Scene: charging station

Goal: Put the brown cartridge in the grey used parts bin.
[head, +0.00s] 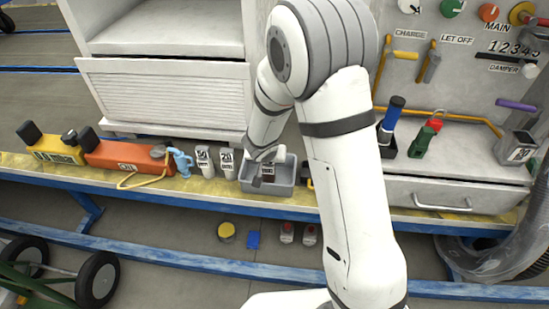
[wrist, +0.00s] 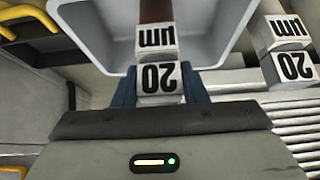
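The brown cartridge (wrist: 158,82) has a white end marked "20 um" and a brown body pointing away from my gripper. My gripper (wrist: 160,88) has its two dark blue fingers on either side of the white end, closed against it. The grey used parts bin (wrist: 100,45) lies beyond the fingers, and the brown body reaches over or into it. In the head view, my gripper (head: 266,157) is at the bin (head: 280,190) on the bench, with the brown cartridge (head: 268,172) within the bin's outline. Whether it touches the bin floor cannot be told.
White cartridges marked "50" (head: 205,161) and "20" (head: 228,162) stand just left of the bin. A blue jug (head: 182,162), an orange case (head: 122,155) and a yellow case (head: 55,149) are further left. A drawer unit (head: 430,194) stands to the right.

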